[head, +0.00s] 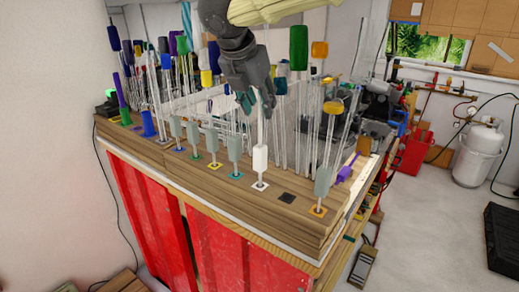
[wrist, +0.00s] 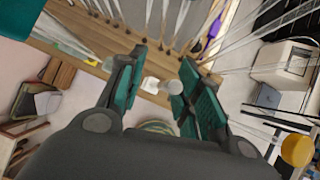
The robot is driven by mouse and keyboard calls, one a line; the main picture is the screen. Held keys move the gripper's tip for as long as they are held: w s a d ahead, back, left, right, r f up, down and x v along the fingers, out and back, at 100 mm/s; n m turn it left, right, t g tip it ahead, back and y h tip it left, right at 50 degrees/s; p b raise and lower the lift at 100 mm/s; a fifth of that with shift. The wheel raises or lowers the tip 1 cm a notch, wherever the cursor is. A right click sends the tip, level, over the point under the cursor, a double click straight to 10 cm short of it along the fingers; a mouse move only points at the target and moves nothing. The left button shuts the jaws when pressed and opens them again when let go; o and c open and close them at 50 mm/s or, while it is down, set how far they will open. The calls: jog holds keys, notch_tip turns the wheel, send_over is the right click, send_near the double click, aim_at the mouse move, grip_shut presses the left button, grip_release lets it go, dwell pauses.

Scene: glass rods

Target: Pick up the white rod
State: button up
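The white rod (head: 260,158) stands upright near the front edge of the wooden bench top, with a white block low down above a small pale square marker (head: 260,186). A clear shaft appears to rise from the block toward my gripper (head: 257,108), which points down above it. In the wrist view, my gripper (wrist: 163,65) has its two green-padded fingers spread apart. The white piece (wrist: 158,85) shows in the gap between them, and no finger visibly closes on it. I cannot tell whether a finger touches the shaft.
Grey-block rods (head: 235,146) stand in a row to the left, and another grey one (head: 322,181) stands to the right. Many tall clear rods with coloured tops, such as a green one (head: 298,48), crowd behind. A dark empty square (head: 286,198) lies right of the white rod.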

jog(key=shift+w+d+f+p, duration=0.15)
jog(key=shift+w+p, duration=0.15)
jog(key=shift+w, duration=0.15)
jog(key=shift+s+d+f+p, duration=0.25)
jog(key=shift+d+f+p, duration=0.2)
jog(key=shift+f+p, duration=0.3)
jog(key=shift+w+f, duration=0.75)
jog(key=shift+w, duration=0.1)
jog(key=shift+s+r, duration=0.2)
jog(key=shift+s, duration=0.2)
jog(key=c, duration=0.5)
grip_shut()
jog(key=shift+w, duration=0.15)
